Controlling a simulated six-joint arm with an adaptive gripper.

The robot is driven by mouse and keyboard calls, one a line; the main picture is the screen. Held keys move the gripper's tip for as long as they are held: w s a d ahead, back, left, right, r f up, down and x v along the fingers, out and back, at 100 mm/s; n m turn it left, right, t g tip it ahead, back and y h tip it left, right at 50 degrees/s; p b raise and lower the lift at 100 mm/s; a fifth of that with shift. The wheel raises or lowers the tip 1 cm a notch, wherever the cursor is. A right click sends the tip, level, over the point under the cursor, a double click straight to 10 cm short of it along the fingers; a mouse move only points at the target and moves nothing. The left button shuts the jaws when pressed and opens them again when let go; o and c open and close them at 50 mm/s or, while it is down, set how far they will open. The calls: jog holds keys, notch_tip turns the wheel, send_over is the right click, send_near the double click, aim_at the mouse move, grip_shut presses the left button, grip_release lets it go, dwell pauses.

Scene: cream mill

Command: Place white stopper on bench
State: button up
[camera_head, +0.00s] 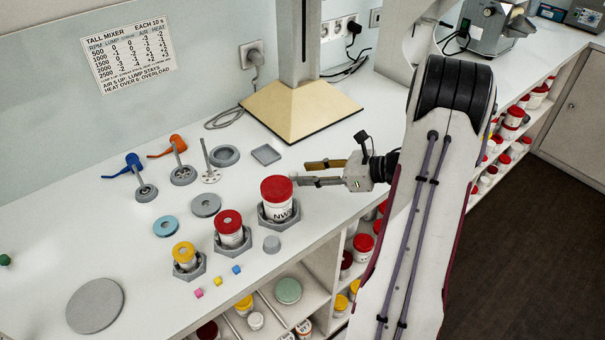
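My gripper (303,173) points left above the bench (372,92). Its two fingers are apart, with nothing visible between them. Its tips are just right of and behind the red lid of the large jar (279,210). I cannot make out for sure which thing is the white stopper. A small pale grey disc (271,244) lies on the bench in front of the large jar. Small pale spots also show in the middle of the lids of the smaller red-lidded jar (230,234) and the yellow-lidded jar (185,261).
The jars stand in grey hexagonal holders. Behind them are a blue stirrer (134,170), an orange stirrer (177,155), a grey stirrer (206,160) and several rings. Small cubes (217,281) lie near the front edge. A grey disc (95,305) lies front left.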

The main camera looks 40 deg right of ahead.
jog(key=v, duration=0.8)
jog(key=shift+s+d, duration=0.15)
jog(key=shift+s, duration=0.05)
jog(key=shift+w, duration=0.1)
dwell(0.4)
jog(key=w+r+m+t+h, duration=0.1)
jog(key=w+r+m+h, duration=0.6)
jog(key=w+r+m, duration=0.3)
jog(key=a+r+m+g+h, duration=0.1)
jog(key=a+r+m+h, duration=0.45)
jog(key=r+m, duration=0.65)
jog(key=s+a+f+m+g+y, duration=0.3)
jog(key=s+a+f+m, duration=0.1)
jog(key=s+a+m, duration=0.6)
jog(key=s+a+f+m+g+y, duration=0.3)
jog(key=s+a+m, duration=0.7)
jog(key=s+a, duration=0.6)
jog(key=shift+s+a+f, duration=0.35)
jog(key=shift+a+f, duration=0.1)
jog(key=shift+a, duration=0.35)
